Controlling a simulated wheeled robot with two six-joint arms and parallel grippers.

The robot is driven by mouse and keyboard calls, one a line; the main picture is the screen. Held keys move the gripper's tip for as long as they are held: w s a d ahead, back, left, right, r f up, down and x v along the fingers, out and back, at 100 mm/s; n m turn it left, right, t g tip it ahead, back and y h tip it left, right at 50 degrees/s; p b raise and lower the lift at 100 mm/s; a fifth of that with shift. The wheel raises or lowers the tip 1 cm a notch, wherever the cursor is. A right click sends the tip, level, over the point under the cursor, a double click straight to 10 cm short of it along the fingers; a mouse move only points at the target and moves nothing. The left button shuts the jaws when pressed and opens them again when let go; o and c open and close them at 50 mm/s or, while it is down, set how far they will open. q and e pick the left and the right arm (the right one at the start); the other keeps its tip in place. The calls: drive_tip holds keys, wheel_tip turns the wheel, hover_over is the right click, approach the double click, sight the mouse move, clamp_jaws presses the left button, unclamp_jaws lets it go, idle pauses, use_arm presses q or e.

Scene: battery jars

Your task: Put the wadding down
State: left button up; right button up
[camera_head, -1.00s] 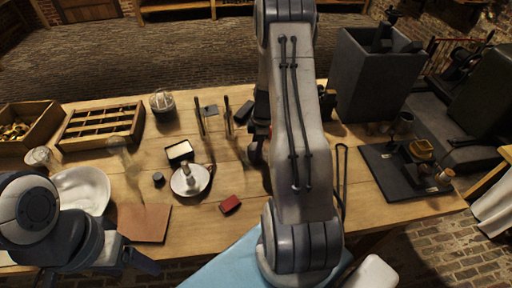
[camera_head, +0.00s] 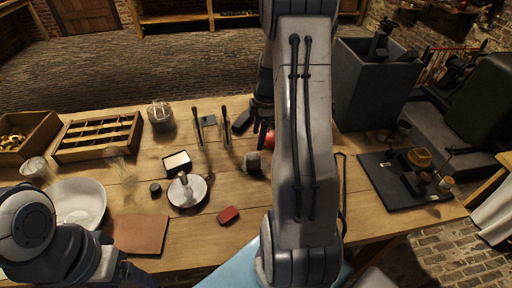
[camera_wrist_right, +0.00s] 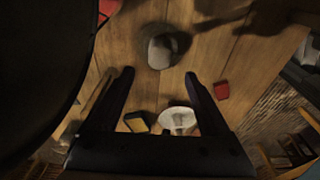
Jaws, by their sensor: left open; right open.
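A grey rounded lump (camera_head: 253,162), likely the wadding, rests on the wooden table right of the candle holder. It also shows in the right wrist view (camera_wrist_right: 162,48), just beyond the fingertips. My right gripper (camera_wrist_right: 159,74) is open, with nothing between its fingers; the lump looks apart from them. In the head view the right arm hides much of that gripper. My left gripper (camera_head: 133,276) is open at the lower left, near the table's front edge, partly cut off by the frame.
A white candle holder (camera_head: 187,190), a cream-filled box (camera_head: 177,162), a red block (camera_head: 228,214) and upright tools (camera_head: 226,135) stand near the lump. A white bowl (camera_head: 78,203) and brown mat (camera_head: 140,234) lie left. A black board (camera_head: 405,190) with parts lies right.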

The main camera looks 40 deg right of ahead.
drive_tip(key=shift+s+d+r, duration=0.1)
drive_tip(key=shift+r, duration=0.85)
drive_tip(key=s+a+r+m, duration=0.1)
drive_tip(key=a+r, duration=0.2)
drive_tip(key=a, duration=0.8)
drive_tip(key=a+r, duration=0.3)
drive_tip(key=a, duration=0.7)
drive_tip(key=s+a+r+m, duration=0.2)
drive_tip(key=s+a+m, duration=0.1)
drive_tip(key=s+a, duration=1.2)
drive_tip(key=s, duration=0.4)
drive_tip(key=shift+g, duration=0.4)
